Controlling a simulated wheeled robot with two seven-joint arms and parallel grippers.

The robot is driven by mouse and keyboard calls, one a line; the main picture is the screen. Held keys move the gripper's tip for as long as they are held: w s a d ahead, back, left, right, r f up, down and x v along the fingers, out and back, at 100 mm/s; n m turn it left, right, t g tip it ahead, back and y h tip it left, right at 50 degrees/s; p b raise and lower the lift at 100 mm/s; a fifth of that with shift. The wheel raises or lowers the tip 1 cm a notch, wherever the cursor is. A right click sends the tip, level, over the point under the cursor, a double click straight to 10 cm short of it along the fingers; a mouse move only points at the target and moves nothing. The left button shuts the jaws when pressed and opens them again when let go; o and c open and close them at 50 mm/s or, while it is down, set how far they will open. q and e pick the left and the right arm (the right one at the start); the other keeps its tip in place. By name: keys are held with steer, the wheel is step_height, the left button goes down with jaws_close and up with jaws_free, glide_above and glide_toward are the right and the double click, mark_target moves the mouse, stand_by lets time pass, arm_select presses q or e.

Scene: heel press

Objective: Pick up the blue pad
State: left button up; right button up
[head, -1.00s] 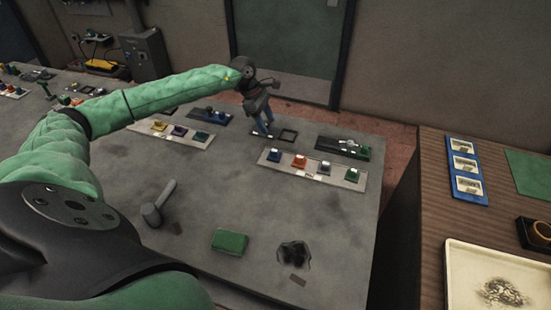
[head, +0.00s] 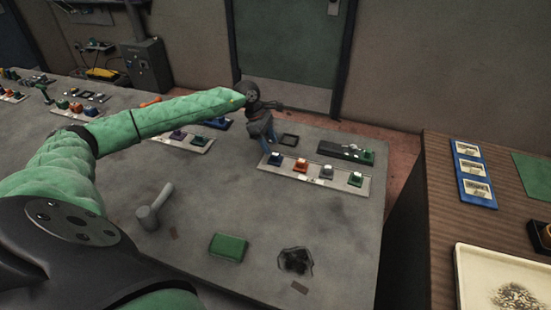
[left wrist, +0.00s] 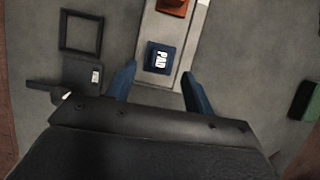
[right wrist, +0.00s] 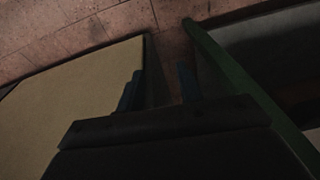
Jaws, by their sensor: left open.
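The blue pad (head: 275,158) sits at the left end of a light strip (head: 313,176) on the grey table. In the left wrist view the blue pad (left wrist: 158,58) carries a white "PAD" label and lies in line with the gap between my fingers. My left gripper (head: 268,149) is open, pointing down just over the pad's end of the strip; its blue fingers (left wrist: 157,70) are apart, with nothing held. I cannot tell its exact height over the pad. My right gripper (right wrist: 158,82) shows only in the right wrist view, with fingers apart and empty.
The strip also holds an orange pad (head: 300,165), a grey one (head: 327,171) and a green one (head: 356,178). A dark tray (head: 346,152) lies behind. A wooden bench (head: 437,210) stands right.

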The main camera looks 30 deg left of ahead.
mark_target(274, 154)
arm_select(q)
steer(key=p+x, duration=0.3)
steer(key=x, duration=0.1)
steer(key=shift+f, duration=0.35)
steer(key=shift+d+f, duration=0.1)
steer(key=shift+f, duration=0.2)
arm_select(e)
step_height(274, 154, down, 11)
steer(key=s+d, duration=0.2)
steer(key=shift+s+r, duration=0.15)
steer(key=shift+s, duration=0.15)
arm_select(q)
steer(key=c, duration=1.1)
steer(key=shift+r, duration=0.1)
